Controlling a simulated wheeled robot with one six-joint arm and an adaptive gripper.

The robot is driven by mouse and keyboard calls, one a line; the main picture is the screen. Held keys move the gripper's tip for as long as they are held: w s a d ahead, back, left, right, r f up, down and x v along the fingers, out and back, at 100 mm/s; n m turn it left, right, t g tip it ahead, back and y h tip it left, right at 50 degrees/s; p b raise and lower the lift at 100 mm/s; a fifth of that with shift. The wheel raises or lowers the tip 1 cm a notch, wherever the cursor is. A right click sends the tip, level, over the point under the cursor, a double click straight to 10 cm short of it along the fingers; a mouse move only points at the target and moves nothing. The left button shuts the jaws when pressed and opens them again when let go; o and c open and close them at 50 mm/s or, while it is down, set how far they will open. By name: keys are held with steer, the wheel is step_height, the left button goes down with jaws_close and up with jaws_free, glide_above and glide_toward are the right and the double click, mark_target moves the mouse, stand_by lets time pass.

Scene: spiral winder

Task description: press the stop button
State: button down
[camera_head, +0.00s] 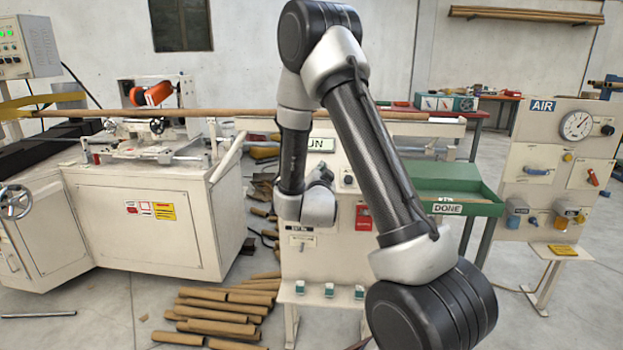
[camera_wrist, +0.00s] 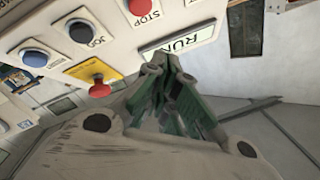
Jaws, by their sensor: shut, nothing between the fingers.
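The stop button (camera_wrist: 139,6) is a round red button in a pale ring, cut by the top edge of the wrist view, with a STOP label beside it. My gripper (camera_wrist: 168,70) is shut and empty, its tips below and right of the button in that picture and apart from it. A red mushroom button (camera_wrist: 98,86) on a yellow plate sits on the same panel, left of the fingers. In the head view my arm covers the panel's buttons, and my gripper cannot be made out there.
The wrist view shows a black JOG button (camera_wrist: 80,31), a blue button (camera_wrist: 35,53) and a RUN sign (camera_wrist: 180,44) close to the fingers. In the head view, a green DONE tray (camera_head: 470,190) stands right of the panel, and cardboard tubes (camera_head: 215,325) lie on the floor.

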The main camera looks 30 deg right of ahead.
step_height(320, 180, up, 2)
steer(key=shift+s+m+t+h, duration=0.15)
steer(key=shift+m+t+h, duration=0.15)
steer(key=shift+m+h, duration=0.1)
steer(key=shift+d+f, duration=0.1)
steer(key=w+d+f, duration=0.3)
steer(key=w+f, duration=0.2)
steer(key=shift+w+d+f, duration=0.3)
steer(key=shift+d, duration=0.05)
stand_by(1.4)
steer(key=shift+w+d+f, duration=0.2)
steer(key=shift+w+f, duration=0.05)
steer(key=shift+w+d+f, duration=0.15)
steer(key=shift+w+f, duration=0.1)
stand_by(0.9)
steer(key=shift+r, duration=0.1)
steer(key=shift+s+a+r, duration=0.35)
steer(key=shift+s+r, duration=0.1)
steer(key=shift+s, duration=0.05)
